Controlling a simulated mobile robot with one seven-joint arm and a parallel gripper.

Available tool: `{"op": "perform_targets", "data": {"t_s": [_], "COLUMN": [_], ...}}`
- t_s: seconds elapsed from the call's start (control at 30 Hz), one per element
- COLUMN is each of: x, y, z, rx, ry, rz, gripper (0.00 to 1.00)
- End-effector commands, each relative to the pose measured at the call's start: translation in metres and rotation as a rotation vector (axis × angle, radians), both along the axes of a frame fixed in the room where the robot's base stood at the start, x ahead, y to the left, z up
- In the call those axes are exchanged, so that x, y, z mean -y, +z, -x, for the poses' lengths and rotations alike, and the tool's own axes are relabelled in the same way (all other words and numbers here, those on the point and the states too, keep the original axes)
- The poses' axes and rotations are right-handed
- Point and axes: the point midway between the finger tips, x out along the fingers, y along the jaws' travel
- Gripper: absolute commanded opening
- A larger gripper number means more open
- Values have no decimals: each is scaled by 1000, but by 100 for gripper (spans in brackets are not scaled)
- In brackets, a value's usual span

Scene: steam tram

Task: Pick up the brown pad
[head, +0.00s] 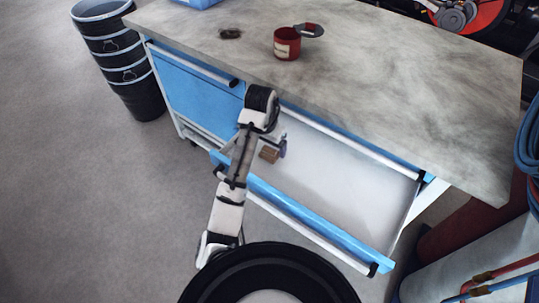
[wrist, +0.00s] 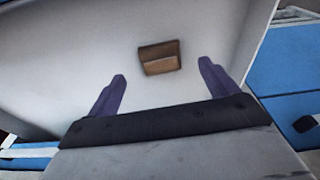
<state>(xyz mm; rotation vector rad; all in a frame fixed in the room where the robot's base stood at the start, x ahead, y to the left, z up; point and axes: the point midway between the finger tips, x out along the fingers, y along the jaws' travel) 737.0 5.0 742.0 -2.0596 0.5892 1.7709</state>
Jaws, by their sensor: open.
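The brown pad (wrist: 160,58) is a small block lying on the pale floor of the open drawer (head: 345,185). In the wrist view it is beyond my fingertips and roughly midway between them. In the head view the pad (head: 268,155) shows beside my arm, near the left part of the drawer. My gripper (wrist: 163,72) is open and empty, with its two purple fingers apart and pointing toward the pad. In the head view my gripper is mostly hidden by my arm; one purple finger (head: 283,148) shows.
The drawer's blue front (head: 320,222) stands pulled out below a grey worktop (head: 400,70). A red mug-like container (head: 287,43) and a dark round item (head: 230,33) sit on top. Stacked black buckets (head: 120,60) stand left; hoses (head: 500,275) lie right.

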Motion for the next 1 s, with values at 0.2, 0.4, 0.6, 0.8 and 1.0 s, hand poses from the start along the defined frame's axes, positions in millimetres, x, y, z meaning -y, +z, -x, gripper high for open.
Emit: {"op": "perform_targets", "data": {"t_s": [0.2,0.4,0.6,0.8,1.0], "x": [3,4,4,4,4], "y": [-32,-41,-41,-41,-41], "z": [-7,-9,-9,-9,-8], "rx": [-4,0,0,0,-1], "ry": [1,-1,-1,-1,0], "rz": [1,1,1,1,1], "gripper": [86,86,71,45,37]}}
